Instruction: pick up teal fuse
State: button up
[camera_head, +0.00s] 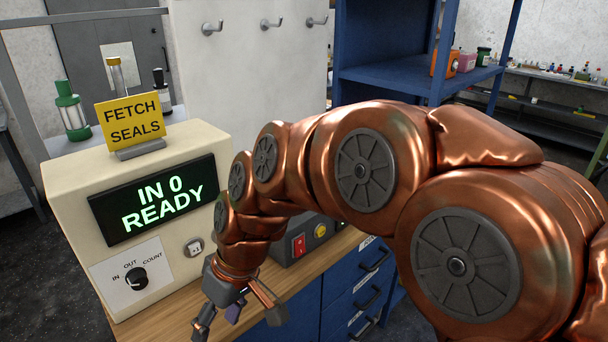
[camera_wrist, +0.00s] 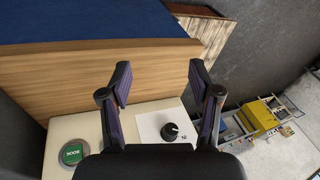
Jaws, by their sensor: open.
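No thing that I can clearly tell to be a teal fuse shows in either view. A green-ended cylinder with a pale middle (camera_head: 70,110) stands at the back left in the head view, behind the cream machine; I cannot tell whether it is the fuse. My gripper (camera_head: 238,314) is at the bottom of the head view, in front of the machine by the bench edge. In the wrist view my gripper (camera_wrist: 160,80) has its two dark fingers wide apart with nothing between them. The cylinder is well away from it.
The cream machine (camera_head: 70,205) has a display reading "IN 0 READY" and a knob (camera_head: 136,278). A yellow "FETCH SEALS" sign (camera_head: 131,118) stands on it. A grey box with a red switch (camera_head: 299,245) is partly behind my arm. Blue shelving (camera_head: 385,75) stands behind.

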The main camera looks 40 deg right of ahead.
jog(key=w+d+r+t, duration=0.3)
jog(key=w+d+r, duration=0.1)
jog(key=w+d, duration=0.3)
jog(key=w+d+r+t, duration=0.35)
jog(key=w+d, duration=0.25)
jog(key=d, duration=0.2)
jog(key=d+r+t+h, duration=0.1)
jog(key=d, duration=0.7)
jog(key=d+r+m+t+h, duration=0.1)
jog(key=d+t, duration=0.1)
jog(key=d, duration=0.6)
jog(key=w+d+r+m+t+h+p, duration=0.1)
jog(key=d+t+h, duration=0.1)
jog(key=d, duration=0.5)
jog(key=shift+d+t, duration=0.25)
jog(key=shift+d, duration=0.15)
jog(key=shift+p+x, duration=0.8)
jog(key=shift+x, duration=1.3)
jog(key=shift+s+f, duration=0.1)
jog(key=shift+c, duration=0.3)
grip_shut()
